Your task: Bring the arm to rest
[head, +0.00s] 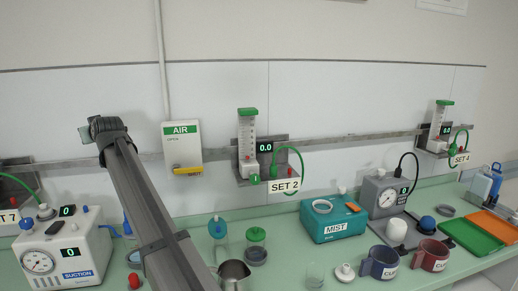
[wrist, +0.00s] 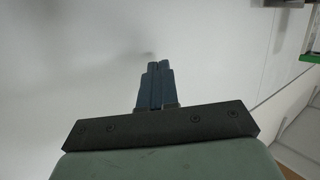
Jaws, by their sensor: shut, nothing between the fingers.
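My gripper (wrist: 160,66) shows in the wrist view with its two dark blue fingers together and nothing between them. Behind the fingertips is only a plain pale surface, and they touch nothing that I can see. In the head view my arm (head: 150,205) rises from the bottom middle to the upper left, in front of the wall and above the counter. Its far end is a dark grey joint; I cannot make out the fingers there.
The green counter (head: 190,226) holds a suction unit (head: 85,262), a teal MIST box (head: 333,229), a gauge unit (head: 378,187), cups (head: 380,262) and trays (head: 472,236). A wall rail carries an AIR box (head: 182,147) and flowmeters (head: 247,140). Room above the counter is largely free.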

